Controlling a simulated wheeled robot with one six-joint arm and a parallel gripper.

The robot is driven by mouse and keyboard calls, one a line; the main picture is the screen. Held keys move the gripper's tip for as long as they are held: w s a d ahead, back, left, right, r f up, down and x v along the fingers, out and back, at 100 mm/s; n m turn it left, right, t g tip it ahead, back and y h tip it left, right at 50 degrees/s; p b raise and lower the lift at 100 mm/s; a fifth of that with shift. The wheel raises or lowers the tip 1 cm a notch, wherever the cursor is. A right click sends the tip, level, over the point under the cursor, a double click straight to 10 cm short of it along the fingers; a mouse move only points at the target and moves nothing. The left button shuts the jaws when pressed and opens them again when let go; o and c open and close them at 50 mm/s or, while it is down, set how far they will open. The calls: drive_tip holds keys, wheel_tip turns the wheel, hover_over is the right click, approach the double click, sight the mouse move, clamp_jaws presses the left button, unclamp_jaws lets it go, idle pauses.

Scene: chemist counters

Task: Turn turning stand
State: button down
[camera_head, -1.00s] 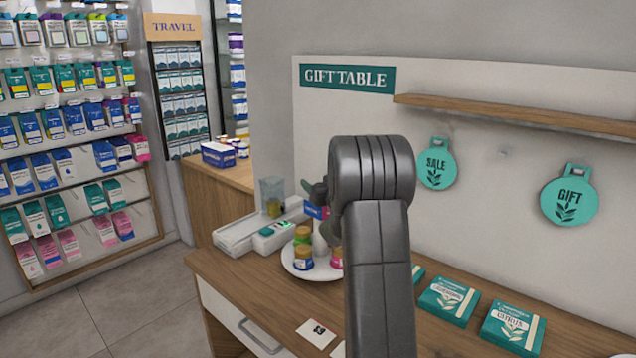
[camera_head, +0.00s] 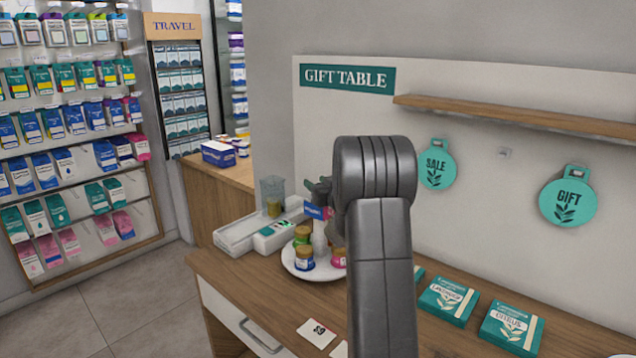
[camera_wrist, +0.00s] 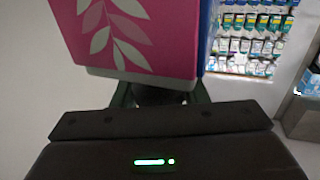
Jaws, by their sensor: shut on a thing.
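The turning stand (camera_head: 296,274) is a low white round plate on the wooden table. A blue-and-white box-shaped piece (camera_head: 315,212) shows above the jars. My gripper (camera_wrist: 160,97) is shut, mostly hidden behind my arm in the head view. In the wrist view, a pink panel with pale leaves (camera_wrist: 135,35) and a blue side stands close beyond the fingers. What exactly the fingers hold is hidden.
Green boxes (camera_head: 447,302) lie to the right, and a price card (camera_head: 317,332) lies at the front. The wall shelf (camera_head: 510,115) is above right.

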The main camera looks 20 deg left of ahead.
drive_tip(key=shift+r, duration=0.15)
drive_tip(key=n+g+y+p, duration=0.2)
drive_tip(key=g+p, duration=0.1)
drive_tip(key=shift+s+n+g, duration=0.1)
drive_tip(key=shift+n+g, duration=0.2)
drive_tip(key=shift+s+a+n+g+y+p, duration=0.15)
drive_tip(key=shift+n+g+y+p, duration=0.3)
drive_tip(key=shift+n+g+p, duration=0.75)
drive_tip(key=shift+s+n+g+y+p, duration=0.15)
drive_tip(key=shift+n+g+y+p, duration=0.45)
drive_tip(key=shift+g, duration=1.1)
drive_tip(key=shift+s+n+g+h+p, duration=0.15)
drive_tip(key=shift+n+g+h+p, duration=0.2)
drive_tip(key=shift+n+g, duration=0.95)
drive_tip(key=shift+s+n+g+h+p, duration=0.15)
drive_tip(key=shift+n+g+p, duration=0.45)
drive_tip(key=shift+g, duration=1.1)
drive_tip(key=shift+s+n+g+h, duration=0.15)
drive_tip(key=shift+n+g+h, duration=0.25)
drive_tip(key=shift+n+g, duration=0.6)
drive_tip(key=shift+s+n+g+h, duration=0.1)
drive_tip(key=shift+n+g+h, duration=0.25)
drive_tip(key=shift+n+g, duration=0.6)
drive_tip(key=shift+g+h+p, duration=0.3)
drive_tip(key=shift+g+h, duration=0.1)
drive_tip(key=shift+g, duration=0.35)
drive_tip(key=c, duration=0.9)
unclamp_jaws()
drive_tip(key=shift+o, duration=0.2)
